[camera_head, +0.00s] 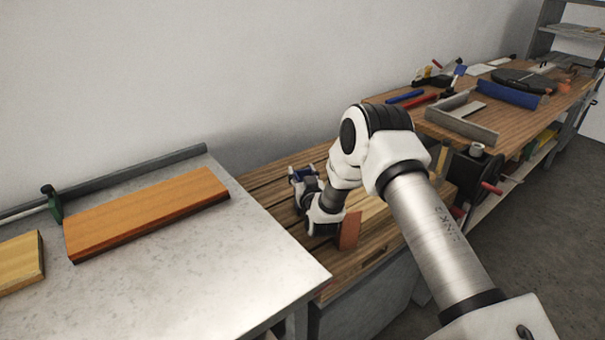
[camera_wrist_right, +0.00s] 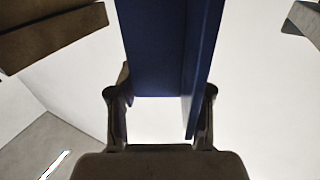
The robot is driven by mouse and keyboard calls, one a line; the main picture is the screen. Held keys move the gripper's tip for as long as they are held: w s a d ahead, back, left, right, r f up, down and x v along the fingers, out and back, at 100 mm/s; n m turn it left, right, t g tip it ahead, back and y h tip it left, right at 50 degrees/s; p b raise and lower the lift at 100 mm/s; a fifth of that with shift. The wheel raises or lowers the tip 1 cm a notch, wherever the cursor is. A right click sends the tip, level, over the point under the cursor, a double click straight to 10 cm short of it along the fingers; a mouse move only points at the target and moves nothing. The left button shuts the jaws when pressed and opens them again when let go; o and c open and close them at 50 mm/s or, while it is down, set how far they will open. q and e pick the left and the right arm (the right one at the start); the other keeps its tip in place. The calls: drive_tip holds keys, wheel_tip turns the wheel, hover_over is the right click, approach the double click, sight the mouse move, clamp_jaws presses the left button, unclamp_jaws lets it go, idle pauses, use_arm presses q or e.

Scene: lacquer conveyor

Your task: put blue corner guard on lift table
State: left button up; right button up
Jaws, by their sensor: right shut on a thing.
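The blue corner guard (camera_wrist_right: 160,45), a long L-shaped piece, fills the upper middle of the right wrist view between the two fingers. My right gripper (camera_wrist_right: 160,110) is shut on it. In the head view this gripper (camera_head: 304,178) is small, with blue showing at it, above the slatted wooden bench top (camera_head: 268,186) near the wall. My right arm hides part of that bench. A grey-topped table (camera_head: 230,265) stands at the left. I cannot tell for certain which surface is the lift table. My left gripper is not in view.
An orange-brown board (camera_head: 150,212) and a paler board (camera_head: 18,262) lie on the grey table, whose front right is bare. A reddish block (camera_head: 350,231) stands beside my right wrist. A far workbench (camera_head: 437,132) holds tools and a blue piece (camera_head: 508,94).

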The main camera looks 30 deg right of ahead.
drive_tip(key=shift+d, duration=0.2)
drive_tip(key=shift+s+f, duration=0.1)
drive_tip(key=o, duration=1.3)
drive_tip(key=shift+a, duration=0.1)
drive_tip(key=shift+c, duration=0.2)
drive_tip(key=shift+r, duration=0.35)
drive_tip(key=v, duration=0.7)
drive_tip(key=shift+s+f, duration=0.2)
drive_tip(key=shift+s, duration=0.05)
